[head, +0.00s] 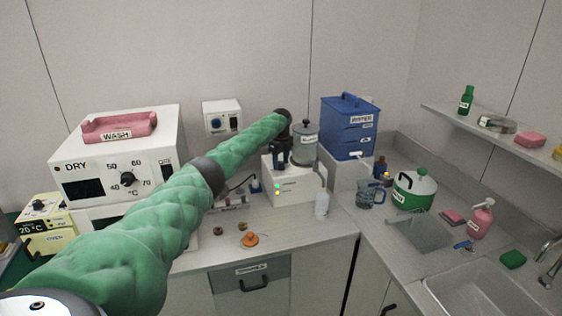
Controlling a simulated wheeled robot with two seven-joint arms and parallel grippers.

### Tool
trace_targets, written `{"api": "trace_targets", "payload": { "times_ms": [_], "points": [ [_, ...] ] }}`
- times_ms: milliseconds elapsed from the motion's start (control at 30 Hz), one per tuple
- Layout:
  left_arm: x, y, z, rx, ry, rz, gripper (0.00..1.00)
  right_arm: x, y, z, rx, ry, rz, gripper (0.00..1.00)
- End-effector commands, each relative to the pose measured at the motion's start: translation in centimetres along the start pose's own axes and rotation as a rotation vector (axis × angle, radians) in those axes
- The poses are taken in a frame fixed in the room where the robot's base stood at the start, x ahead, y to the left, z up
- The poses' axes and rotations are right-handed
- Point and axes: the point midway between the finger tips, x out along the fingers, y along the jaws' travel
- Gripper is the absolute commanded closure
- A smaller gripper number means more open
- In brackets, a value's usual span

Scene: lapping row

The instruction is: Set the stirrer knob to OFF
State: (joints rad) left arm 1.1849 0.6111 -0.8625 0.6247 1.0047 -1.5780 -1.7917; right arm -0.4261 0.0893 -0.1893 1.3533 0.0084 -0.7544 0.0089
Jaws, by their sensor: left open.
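My green-sleeved left arm reaches across the counter from the lower left. Its dark gripper (280,158) is open, at the upper left of a white unit (292,187) with small green and yellow lights. A grey lidded jar (305,146) stands on that unit. I cannot read the unit's label or tell for certain that it is the stirrer. I see no knob on it; the gripper and wrist cover part of it. I cannot tell whether the gripper touches it. My right gripper is not in view.
A white oven-like box (120,158) with a dial stands left. A wall box (222,118) has a blue knob. A white bottle (322,205) stands before the unit. An orange-topped item (250,240) lies near the counter edge. A blue container (348,128) and green pot (414,190) are right.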

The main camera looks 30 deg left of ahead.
Motion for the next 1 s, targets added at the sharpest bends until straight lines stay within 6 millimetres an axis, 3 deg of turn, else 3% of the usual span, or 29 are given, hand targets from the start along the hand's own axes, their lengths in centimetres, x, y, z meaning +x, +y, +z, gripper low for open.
{"api": "trace_targets", "payload": {
  "times_ms": [33,233,267,667,1000],
  "points": [
    [-0.02,-0.01,0.00,0.000,0.000,0.000,0.53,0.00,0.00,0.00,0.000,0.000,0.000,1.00],
    [-0.05,-0.01,0.00,0.000,0.000,0.000,0.92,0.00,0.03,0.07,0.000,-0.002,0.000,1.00],
    [-0.06,-0.01,0.01,0.000,0.000,0.000,0.93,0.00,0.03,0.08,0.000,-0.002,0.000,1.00],
    [-0.16,-0.05,0.01,-0.078,0.001,-0.002,0.93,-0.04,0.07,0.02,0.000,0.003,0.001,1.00],
    [-0.23,-0.11,-0.07,-0.345,0.002,-0.002,0.93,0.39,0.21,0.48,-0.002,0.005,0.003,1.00]
  ]
}}
